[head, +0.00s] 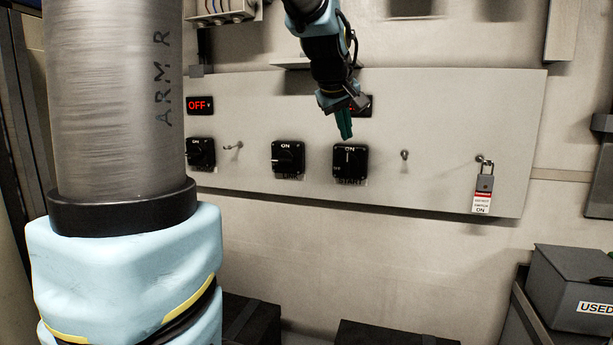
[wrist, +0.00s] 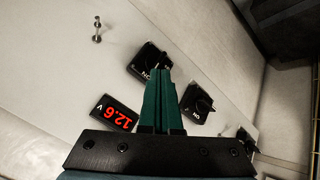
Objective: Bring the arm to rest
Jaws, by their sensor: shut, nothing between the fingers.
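My gripper (head: 344,122) hangs from the arm in front of the panel (head: 445,100), just above the right-hand black rotary switch (head: 350,162). Its green fingers are together with nothing between them. They also show in the wrist view (wrist: 161,82), pointing across the panel and overlapping the edge of a switch (wrist: 148,64). I cannot tell whether the fingertips touch the panel.
A third switch (head: 201,153) sits at left under a red OFF display (head: 200,105). A red 12.6 V display (wrist: 114,113) is near my fingers. A padlock with a tag (head: 484,187) hangs at right. A grey USED box (head: 572,290) stands lower right. My thick arm column blocks the left.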

